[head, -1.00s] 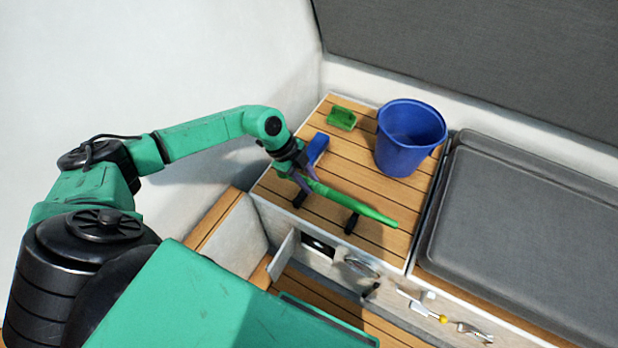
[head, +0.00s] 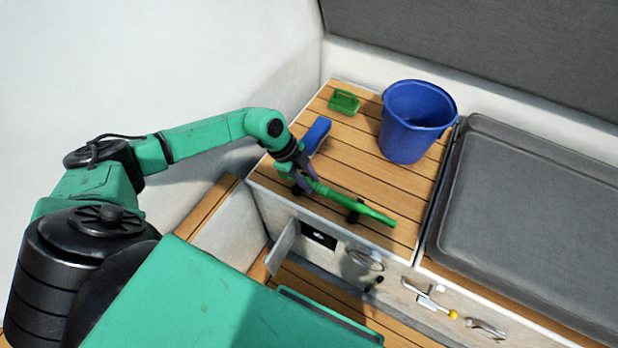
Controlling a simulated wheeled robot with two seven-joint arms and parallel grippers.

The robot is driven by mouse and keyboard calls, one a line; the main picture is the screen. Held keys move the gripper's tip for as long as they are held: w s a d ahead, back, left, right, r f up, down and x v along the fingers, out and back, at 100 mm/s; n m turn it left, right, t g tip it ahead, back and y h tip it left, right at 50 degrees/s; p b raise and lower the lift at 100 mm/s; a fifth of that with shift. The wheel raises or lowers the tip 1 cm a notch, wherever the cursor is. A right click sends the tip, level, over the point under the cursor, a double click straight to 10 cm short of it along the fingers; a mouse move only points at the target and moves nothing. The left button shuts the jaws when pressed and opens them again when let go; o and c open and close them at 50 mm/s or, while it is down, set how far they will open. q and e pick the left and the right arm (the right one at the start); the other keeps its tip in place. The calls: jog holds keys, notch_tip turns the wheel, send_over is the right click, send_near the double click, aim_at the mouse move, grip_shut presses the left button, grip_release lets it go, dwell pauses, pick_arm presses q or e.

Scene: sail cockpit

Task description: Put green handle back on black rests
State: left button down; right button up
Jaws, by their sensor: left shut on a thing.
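The green handle (head: 342,201) is a long rod slanting down to the right above the front part of the wooden bench top. My left gripper (head: 303,182) is shut on it near its left end. Two black rests stand near the front edge: one (head: 297,189) is mostly hidden behind the gripper, the other (head: 353,215) shows under the handle's right half. The handle lies over both rests in the picture; I cannot tell whether it touches them. My right gripper is not in view.
A blue bucket (head: 412,125) stands at the back right of the bench top (head: 350,160). A green scoop-like piece (head: 344,102) lies at the back left. A blue block (head: 316,134) is close behind my left gripper. A grey cushion (head: 540,195) lies to the right.

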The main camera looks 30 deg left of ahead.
pick_arm(q)
jog(key=c, duration=0.5)
grip_release()
jog(key=shift+r, duration=0.1)
jog(key=p+v, duration=0.1)
jog(key=v, duration=1.3)
jog(key=shift+s+a+r, duration=0.15)
jog(key=shift+r, duration=0.05)
